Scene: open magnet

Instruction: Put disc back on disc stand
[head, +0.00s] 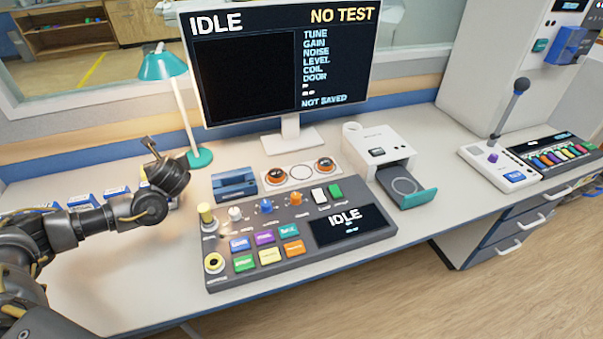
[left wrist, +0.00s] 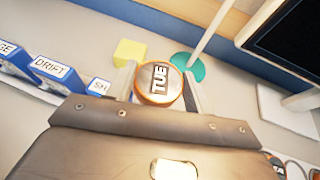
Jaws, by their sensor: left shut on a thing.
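In the head view my left wrist hides the fingers and the held disc. A white, low disc stand (head: 302,171) lies behind the control panel, to the right of my left gripper. It carries one orange-rimmed disc (head: 248,177) at its left end and one (head: 325,164) at its right end. The middle place between them shows an empty ring. My right gripper is not in view.
A control panel (head: 352,249) with knobs and buttons fills the desk front. A teal lamp (head: 200,157) stands behind my left gripper, near a yellow block (left wrist: 129,52). Blue labelled boxes (left wrist: 50,70) stand left. A white device has its drawer (head: 413,199) open at the right.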

